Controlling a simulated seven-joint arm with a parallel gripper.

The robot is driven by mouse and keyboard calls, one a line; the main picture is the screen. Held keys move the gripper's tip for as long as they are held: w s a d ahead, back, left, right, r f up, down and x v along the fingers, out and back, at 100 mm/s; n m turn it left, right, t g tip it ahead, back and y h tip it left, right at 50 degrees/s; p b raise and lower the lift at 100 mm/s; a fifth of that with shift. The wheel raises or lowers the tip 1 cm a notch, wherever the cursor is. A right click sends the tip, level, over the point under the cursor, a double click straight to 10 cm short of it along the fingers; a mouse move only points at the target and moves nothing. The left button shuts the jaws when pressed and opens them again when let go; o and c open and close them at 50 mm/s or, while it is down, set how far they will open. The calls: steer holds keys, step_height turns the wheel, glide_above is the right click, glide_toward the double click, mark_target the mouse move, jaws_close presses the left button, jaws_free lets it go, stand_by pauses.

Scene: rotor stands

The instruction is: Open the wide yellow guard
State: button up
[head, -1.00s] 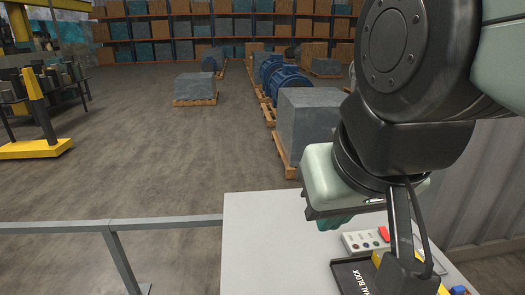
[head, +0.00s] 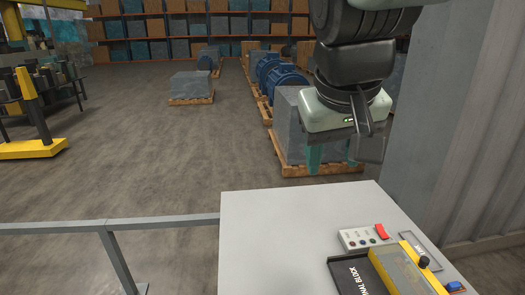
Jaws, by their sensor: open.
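The wide yellow guard (head: 411,274) is at the lower right of the head view, on the light grey table. It is a long yellow piece with a black knob (head: 423,262) near its right side, and the picture's bottom edge cuts it off. It looks lowered, and what lies under it is hidden. My gripper (head: 333,167) is open and empty, its two teal fingers pointing down. It is in the air beyond the table's far edge, up and left of the guard and clear of it.
A blue piece (head: 455,287) is at right. The table's left part (head: 270,245) is bare. A grey rail (head: 170,222) runs left.

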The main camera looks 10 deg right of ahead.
steer(key=w+d+f+g+h, duration=0.15)
steer(key=w+d+f, duration=0.25)
steer(key=w+d, duration=0.4)
steer(key=m+g+y, duration=0.3)
glide_above(425, 259)
step_height(425, 259, down, 24)
step_height(425, 259, down, 10)
steer(key=shift+f, duration=0.15)
steer(key=shift+c, duration=0.3)
jaws_close()
